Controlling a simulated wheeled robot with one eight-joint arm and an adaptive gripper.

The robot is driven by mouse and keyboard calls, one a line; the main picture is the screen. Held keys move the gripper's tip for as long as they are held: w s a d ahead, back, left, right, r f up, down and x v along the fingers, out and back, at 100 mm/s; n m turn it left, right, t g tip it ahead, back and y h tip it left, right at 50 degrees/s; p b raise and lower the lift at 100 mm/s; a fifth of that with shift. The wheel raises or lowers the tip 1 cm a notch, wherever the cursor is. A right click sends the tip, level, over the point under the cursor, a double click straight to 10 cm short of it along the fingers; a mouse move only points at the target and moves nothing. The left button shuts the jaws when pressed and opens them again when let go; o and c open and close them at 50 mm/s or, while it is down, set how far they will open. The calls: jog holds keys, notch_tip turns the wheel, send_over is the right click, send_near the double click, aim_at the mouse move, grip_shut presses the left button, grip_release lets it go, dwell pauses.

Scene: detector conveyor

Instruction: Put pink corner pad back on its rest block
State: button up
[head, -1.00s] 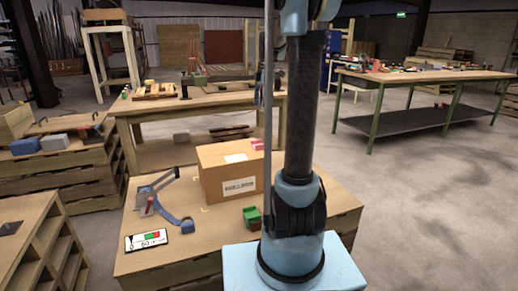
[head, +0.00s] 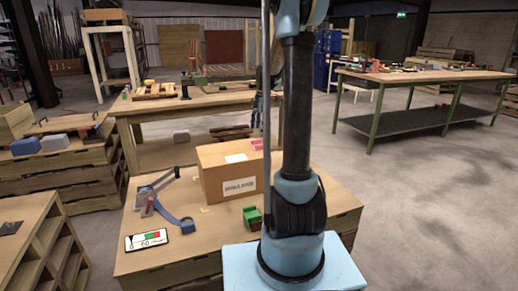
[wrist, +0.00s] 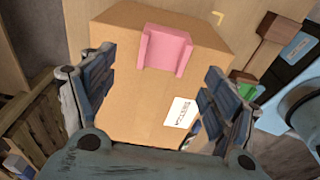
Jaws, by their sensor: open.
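The pink corner pad (wrist: 165,50) sits over an edge of the cardboard box (wrist: 130,100) in the wrist view. In the head view the pad (head: 257,144) is a small pink patch at the box's (head: 222,178) top right, partly hidden by my arm. My gripper (wrist: 160,65) is open and empty, its fingers spread on either side of the box and pad in the picture. I cannot tell its height above them. A green block (head: 252,216) stands on the bench in front of the box; I cannot tell whether it is the rest block.
Another workbench (head: 215,101) stands behind. Open floor (head: 430,210) lies to the right.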

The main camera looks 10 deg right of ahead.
aim_at(258, 148)
jog(key=shift+s+a+f, duration=0.15)
jog(key=shift+f, duration=1.25)
jog(key=shift+s+a+f, duration=0.1)
jog(key=shift+a+f, duration=0.05)
jog(key=shift+f, duration=1.2)
jog(key=c, duration=1.2)
